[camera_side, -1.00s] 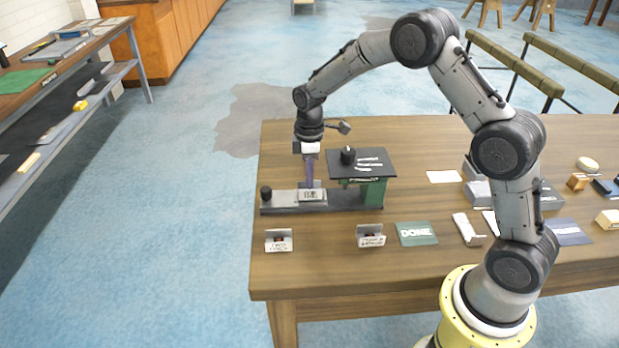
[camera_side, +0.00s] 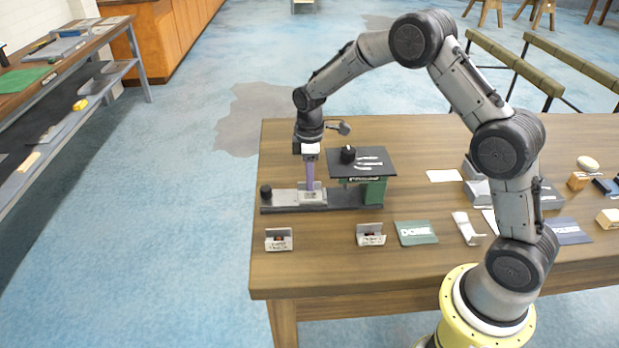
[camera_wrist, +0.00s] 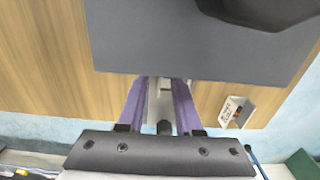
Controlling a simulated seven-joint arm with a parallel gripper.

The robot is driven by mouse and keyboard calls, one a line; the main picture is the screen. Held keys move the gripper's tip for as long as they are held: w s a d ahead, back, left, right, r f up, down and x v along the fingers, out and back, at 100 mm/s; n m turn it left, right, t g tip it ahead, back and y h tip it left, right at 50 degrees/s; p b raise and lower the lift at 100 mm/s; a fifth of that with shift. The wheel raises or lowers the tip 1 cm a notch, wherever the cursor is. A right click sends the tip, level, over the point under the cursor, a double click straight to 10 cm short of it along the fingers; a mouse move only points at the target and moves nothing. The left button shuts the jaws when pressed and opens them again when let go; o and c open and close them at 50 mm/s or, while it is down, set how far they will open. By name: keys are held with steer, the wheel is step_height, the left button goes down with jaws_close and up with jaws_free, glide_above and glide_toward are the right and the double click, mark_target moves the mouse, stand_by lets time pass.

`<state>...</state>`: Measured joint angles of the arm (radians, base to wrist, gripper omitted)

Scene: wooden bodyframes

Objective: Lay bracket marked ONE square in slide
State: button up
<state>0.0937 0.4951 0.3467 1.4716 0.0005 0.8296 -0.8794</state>
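A dark slide base with a pale grey inset (camera_side: 285,198) lies lengthwise near the table's left end. A small grey metal bracket (camera_side: 314,197) stands in it, left of the green press; its marking is not readable now. My gripper (camera_side: 310,187) points straight down at this bracket, its purple fingers reaching its upright part. In the wrist view the two fingers (camera_wrist: 161,88) stand apart, with pale grey metal between them. Their tips are partly hidden by the dark plate, so I cannot tell whether they grip the bracket.
A green press (camera_side: 374,192) with a dark top plate (camera_side: 375,172) stands close right of my gripper. Black knob (camera_side: 265,192) at the slide's left end. Two labelled brackets (camera_side: 279,241) (camera_side: 370,235) stand in front, beside a green DONE mat (camera_side: 416,233). Boxes lie farther right.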

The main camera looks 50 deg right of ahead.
step_height(320, 180, up, 12)
steer(key=s+a+r+m+t, duration=0.1)
steer(key=s+a+r+m, duration=0.1)
steer(key=s+r, duration=0.5)
steer(key=s+a+m+t, duration=0.1)
steer(key=s+m+t, duration=0.1)
steer(key=s, duration=1)
steer(key=s+a+r+m+t, duration=0.1)
steer(key=s+m, duration=0.4)
steer(key=s, duration=0.7)
steer(key=shift+a+r+t, duration=0.15)
steer(key=shift+a+t, duration=0.1)
steer(key=shift+t, duration=0.55)
